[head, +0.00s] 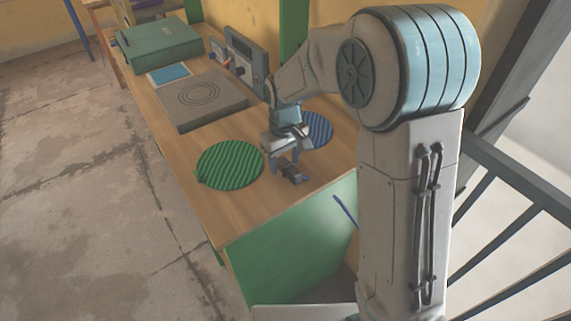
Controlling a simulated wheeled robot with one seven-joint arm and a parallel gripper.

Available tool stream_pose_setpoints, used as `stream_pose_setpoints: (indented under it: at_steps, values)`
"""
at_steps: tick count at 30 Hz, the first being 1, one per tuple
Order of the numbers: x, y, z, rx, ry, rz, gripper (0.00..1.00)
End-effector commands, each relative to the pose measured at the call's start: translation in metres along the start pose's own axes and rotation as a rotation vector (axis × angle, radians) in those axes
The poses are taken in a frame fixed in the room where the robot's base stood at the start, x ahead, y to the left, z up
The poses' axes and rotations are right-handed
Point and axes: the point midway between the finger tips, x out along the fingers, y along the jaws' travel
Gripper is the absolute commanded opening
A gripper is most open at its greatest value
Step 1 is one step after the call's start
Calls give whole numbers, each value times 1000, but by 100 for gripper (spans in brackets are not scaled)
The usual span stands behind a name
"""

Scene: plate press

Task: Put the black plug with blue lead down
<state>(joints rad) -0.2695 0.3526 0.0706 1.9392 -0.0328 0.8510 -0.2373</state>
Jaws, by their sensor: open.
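The black plug (292,173) is small and dark and sits at the near end of the wooden worktop, right of the green ribbed mat. A blue lead (345,212) shows hanging down the green side of the bench, and its join to the plug is not clear. My gripper (284,163) is open, pointing down directly above or around the plug. Whether its fingers touch the plug is too small to tell.
A green ribbed round mat (230,165) lies left of my gripper, and a blue ribbed round mat (319,128) lies behind it, partly hidden. A grey plate with rings (201,99), a meter box (246,58) and a green case (158,46) stand farther back. The worktop's front corner (232,226) is bare.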

Motion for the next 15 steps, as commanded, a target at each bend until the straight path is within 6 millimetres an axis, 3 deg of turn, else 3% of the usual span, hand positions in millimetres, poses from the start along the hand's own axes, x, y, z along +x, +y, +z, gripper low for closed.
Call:
stream_pose_setpoints:
  at_steps: [3,9,15]
  values:
    - [0,0,0,0,0,0,51]
    - [0,0,0,0,0,0,0]
    - [-1,0,0,0,1,0,0]
